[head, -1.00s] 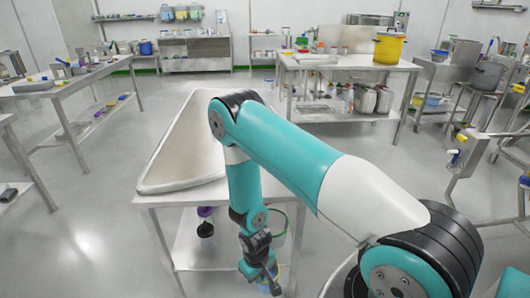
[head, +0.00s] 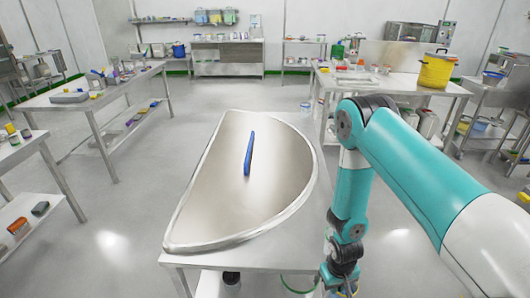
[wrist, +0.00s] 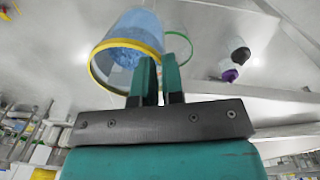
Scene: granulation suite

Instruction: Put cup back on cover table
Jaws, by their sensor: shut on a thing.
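A translucent blue cup with a yellow rim (wrist: 128,42) shows in the wrist view, its open mouth partly towards the camera and something blue inside. My gripper (wrist: 160,65) is shut on the cup at its wall by the rim. In the head view my gripper (head: 342,284) hangs low at the bottom edge, right of the cover table (head: 300,238) and below its top. A half-round metal cover (head: 215,190) with a blue handle (head: 249,153) lies on that table and takes up most of the top.
A green-rimmed clear container (wrist: 180,42) and a dark purple-topped item (wrist: 236,64) are near the cup. A side table (head: 100,100) stands left. A back-right table holds a yellow pot (head: 435,70). Bare tabletop shows at the cover table's front right.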

